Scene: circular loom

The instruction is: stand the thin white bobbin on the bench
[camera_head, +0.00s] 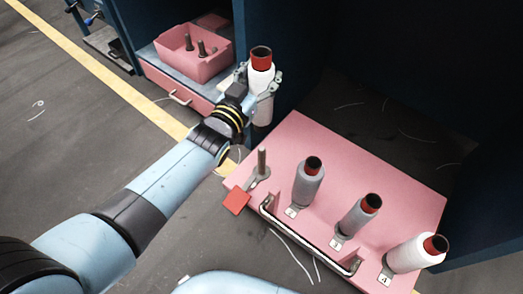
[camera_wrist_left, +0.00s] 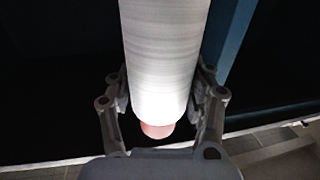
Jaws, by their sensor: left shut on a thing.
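A white bobbin (camera_head: 261,79) with a dark red top is held upright by my left gripper (camera_head: 257,86), whose fingers close around its sides. In the left wrist view the white bobbin (camera_wrist_left: 160,60) runs down between the fingers, with a reddish end showing below it. It is in the air beyond the far-left corner of the pink pegged board (camera_head: 400,175). Another white bobbin (camera_head: 411,254), thicker-looking, sits tilted on this board by the label 4. I cannot tell for sure which surface is the bench. My right gripper is not in view.
The board also carries two grey bobbins (camera_head: 308,183) (camera_head: 358,217), a bare peg (camera_head: 262,163) and a red tag (camera_head: 236,201). A metal rail runs along its front. A pink crate (camera_head: 190,63) with grey pegs stands on a light-blue shelf. Dark blue panels stand behind.

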